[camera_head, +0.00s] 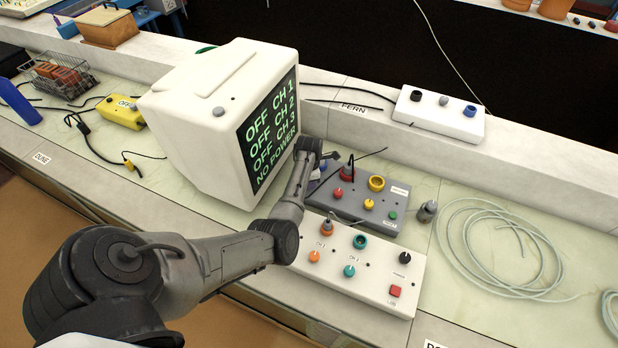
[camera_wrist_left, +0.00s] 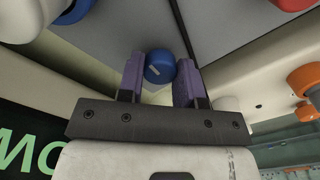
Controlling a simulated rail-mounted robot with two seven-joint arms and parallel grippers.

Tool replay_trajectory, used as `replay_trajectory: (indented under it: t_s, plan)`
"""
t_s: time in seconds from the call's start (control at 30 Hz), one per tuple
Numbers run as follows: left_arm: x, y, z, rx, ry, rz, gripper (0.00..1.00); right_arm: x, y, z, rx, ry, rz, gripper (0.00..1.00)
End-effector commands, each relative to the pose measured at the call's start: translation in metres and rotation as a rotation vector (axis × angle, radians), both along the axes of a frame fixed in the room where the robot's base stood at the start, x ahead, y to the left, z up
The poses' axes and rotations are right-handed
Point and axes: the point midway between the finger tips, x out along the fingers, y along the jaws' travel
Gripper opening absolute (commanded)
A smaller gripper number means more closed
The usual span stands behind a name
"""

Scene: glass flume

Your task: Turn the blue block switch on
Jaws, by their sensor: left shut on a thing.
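The blue knob (camera_wrist_left: 159,69) has a white pointer mark and sits on the grey switch box. My left gripper (camera_wrist_left: 160,78) is shut on this knob, one purple finger pad on each side. In the head view my left gripper (camera_head: 318,172) is at the left end of the grey switch box (camera_head: 345,208), beside the monitor, and hides the blue knob. The box also carries red and yellow knobs and a green button. The monitor (camera_head: 268,130) reads OFF for CH 1, CH 2 and CH 3, then NO POWER. My right gripper is not in view.
A white control box (camera_head: 378,283) with orange and teal knobs stands in front of the grey box. A dark plug (camera_head: 427,211) and coiled tubing (camera_head: 500,250) lie to the right. A white box (camera_head: 440,114) sits on the ledge behind. The monitor is close to my wrist.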

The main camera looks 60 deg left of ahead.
Motion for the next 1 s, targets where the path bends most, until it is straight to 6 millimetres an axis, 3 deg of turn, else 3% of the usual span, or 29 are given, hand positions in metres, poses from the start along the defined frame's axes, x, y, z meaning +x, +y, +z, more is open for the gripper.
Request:
replay_trajectory:
  t_s: [0.03, 0.4, 1.0]
  plan:
    - [-0.001, 0.0, 0.005, -0.001, 0.002, -0.038, 0.09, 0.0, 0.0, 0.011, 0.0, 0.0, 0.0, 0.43]
    - [-0.001, 0.0, 0.004, -0.001, 0.003, -0.384, 0.09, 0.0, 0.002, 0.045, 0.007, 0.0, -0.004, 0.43]
    - [-0.001, 0.0, 0.002, -0.001, 0.002, -0.954, 0.09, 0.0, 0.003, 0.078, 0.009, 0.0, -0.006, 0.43]
